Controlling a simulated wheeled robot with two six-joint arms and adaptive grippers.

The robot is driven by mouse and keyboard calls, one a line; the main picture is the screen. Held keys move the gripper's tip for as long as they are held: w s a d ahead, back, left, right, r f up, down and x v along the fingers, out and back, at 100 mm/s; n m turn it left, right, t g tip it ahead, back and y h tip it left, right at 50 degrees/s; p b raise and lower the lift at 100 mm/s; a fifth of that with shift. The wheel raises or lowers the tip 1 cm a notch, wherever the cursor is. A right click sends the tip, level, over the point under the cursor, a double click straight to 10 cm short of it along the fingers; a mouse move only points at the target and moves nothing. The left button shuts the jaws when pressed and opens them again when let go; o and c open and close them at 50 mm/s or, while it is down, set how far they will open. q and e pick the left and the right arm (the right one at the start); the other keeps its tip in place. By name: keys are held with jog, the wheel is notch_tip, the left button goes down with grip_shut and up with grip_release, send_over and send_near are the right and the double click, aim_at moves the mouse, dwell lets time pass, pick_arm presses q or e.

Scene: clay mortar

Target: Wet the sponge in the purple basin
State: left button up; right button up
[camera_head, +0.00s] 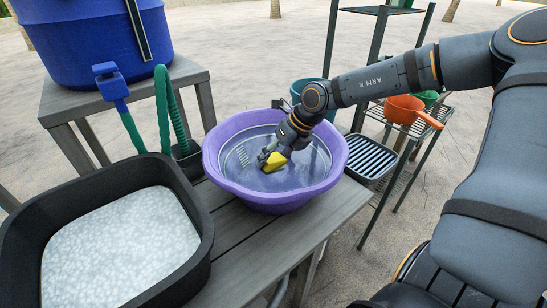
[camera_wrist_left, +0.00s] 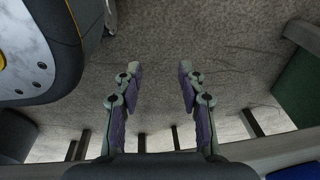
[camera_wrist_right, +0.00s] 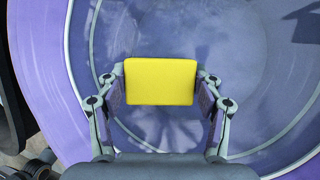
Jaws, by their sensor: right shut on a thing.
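The yellow sponge (camera_head: 274,162) is inside the purple basin (camera_head: 218,163), which stands on the grey bench. My right gripper (camera_head: 268,156) reaches down into the basin from the right and is shut on the sponge. In the right wrist view the sponge (camera_wrist_right: 160,81) sits between the two fingers, with the basin's water surface (camera_wrist_right: 180,30) behind it. I cannot tell whether the sponge touches the water. My left gripper (camera_wrist_left: 158,70) is open and empty in the left wrist view, over bare ground, and does not show in the head view.
A black tub (camera_head: 199,250) of whitish bubbly contents stands left of the basin. A blue barrel (camera_head: 85,40) with a green hose (camera_head: 163,110) is behind it. A ridged black tray (camera_head: 371,158) and a rack with an orange pot (camera_head: 402,109) are at right. The bench front (camera_head: 300,225) is clear.

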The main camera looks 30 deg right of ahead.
aim_at(273, 157)
jog(key=shift+r, duration=0.1)
notch_tip(273, 157, up, 9)
jog(key=p, duration=0.5)
pick_arm(q)
jog(key=s+r+p, duration=0.1)
jog(key=s+r, duration=0.1)
jog(key=s, duration=0.7)
jog(key=shift+a+p, duration=0.15)
jog(key=shift+p, duration=0.25)
pick_arm(e)
notch_tip(273, 157, up, 2)
jog(key=shift+r, duration=0.15)
jog(key=shift+d, duration=0.1)
